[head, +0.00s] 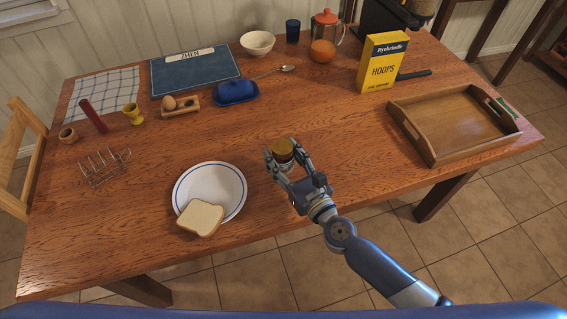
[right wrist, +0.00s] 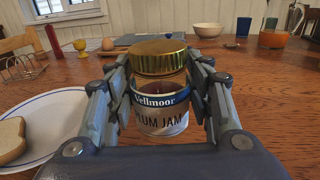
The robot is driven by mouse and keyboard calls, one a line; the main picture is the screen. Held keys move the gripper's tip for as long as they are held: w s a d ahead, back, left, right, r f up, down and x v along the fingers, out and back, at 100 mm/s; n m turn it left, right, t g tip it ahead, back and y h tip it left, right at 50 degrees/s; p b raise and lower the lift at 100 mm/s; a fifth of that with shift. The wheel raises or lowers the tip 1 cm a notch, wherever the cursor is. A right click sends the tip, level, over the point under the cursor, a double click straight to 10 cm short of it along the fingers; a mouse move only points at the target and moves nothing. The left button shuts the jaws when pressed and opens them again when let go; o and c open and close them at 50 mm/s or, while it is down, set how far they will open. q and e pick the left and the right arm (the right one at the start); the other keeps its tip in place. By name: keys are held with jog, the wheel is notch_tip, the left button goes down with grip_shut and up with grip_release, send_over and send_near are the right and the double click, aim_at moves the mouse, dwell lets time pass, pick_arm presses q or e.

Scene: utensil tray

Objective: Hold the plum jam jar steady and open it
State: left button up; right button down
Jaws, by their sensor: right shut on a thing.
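The plum jam jar (right wrist: 160,112) stands upright on the wooden table, with a gold lid (right wrist: 159,57) on top and a label reading "Vellmoor" and "PLUM JAM". In the head view its gold lid (head: 283,147) shows between the fingers of my right gripper (head: 281,162). My right gripper is shut on the jar, one finger on each side of the glass, below the lid. In the right wrist view the fingers (right wrist: 160,98) flank the jar. My left gripper is not in view.
A plate (head: 210,168) with a bread slice (head: 200,218) lies just left of the jar. A wooden tray (head: 425,155) and a yellow cereal box (head: 383,62) are to the right. A blue butter dish (head: 237,92) is behind. The table around the jar is clear.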

aim_at(288, 172)
notch_tip(288, 172, down, 3)
jog(key=shift+w+r+b, duration=0.1)
jog(key=shift+b, duration=1)
jog(key=shift+f, duration=0.3)
jog(key=shift+f+b, duration=0.2)
jog(key=shift+b, duration=0.1)
jog(key=c, duration=0.8)
grip_release()
jog(key=shift+o, duration=0.2)
jog(key=shift+r, duration=0.15)
